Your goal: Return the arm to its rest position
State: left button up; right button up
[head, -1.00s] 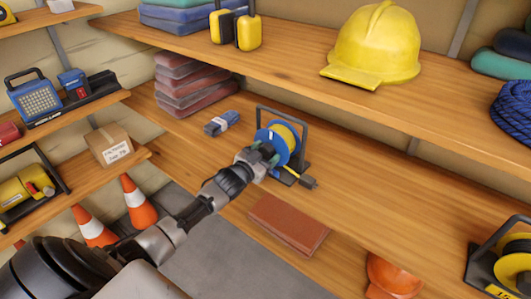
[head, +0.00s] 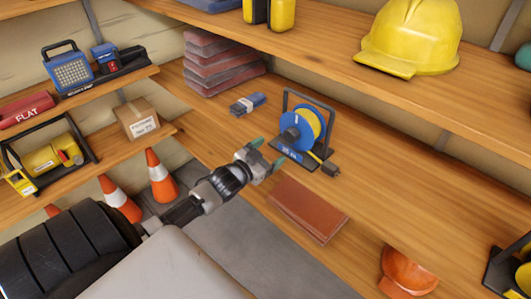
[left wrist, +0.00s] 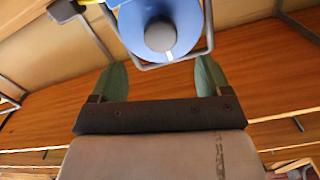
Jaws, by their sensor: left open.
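My left arm comes in from the lower left in the head view. Its gripper (head: 267,155) is open and empty, with green fingertips spread. It is in front of and to the left of a blue and yellow cable reel (head: 304,130) on the wooden shelf, with a visible gap to the reel. In the left wrist view the reel (left wrist: 160,30) shows beyond the two spread fingers (left wrist: 162,85), with nothing between them. My right gripper is not in view.
Traffic cones (head: 160,178) and a side shelf with a cardboard box (head: 137,118) stand left. A yellow helmet (head: 410,38) sits above.

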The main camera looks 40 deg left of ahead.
pick_arm(q)
jog(key=shift+s+a, duration=0.1)
jog(key=shift+s, duration=0.6)
jog(key=s+d+f+n+g+y, duration=0.1)
jog(key=s+f+g, duration=0.3)
jog(key=f, duration=0.6)
jog(key=s+d+f+g+p, duration=0.1)
jog(key=s+f+g, duration=0.1)
jog(key=s+f, duration=0.65)
jog(key=s+d+f+n+g+y, duration=0.1)
jog(key=s+f+g, duration=0.15)
jog(key=f, duration=0.95)
jog(key=s+d+f+g, duration=0.2)
jog(key=s+d+f, duration=0.2)
jog(key=s, duration=0.5)
jog(key=s+d+f+g+p, duration=0.1)
jog(key=s+d+f+g, duration=0.2)
jog(key=s+f, duration=0.3)
jog(key=s+d+f+g, duration=0.3)
jog(key=s+d+f, duration=0.2)
jog(key=s, duration=0.8)
jog(key=shift+m+h, duration=0.4)
jog(key=shift+f+g, duration=0.1)
jog(key=shift+g, duration=0.15)
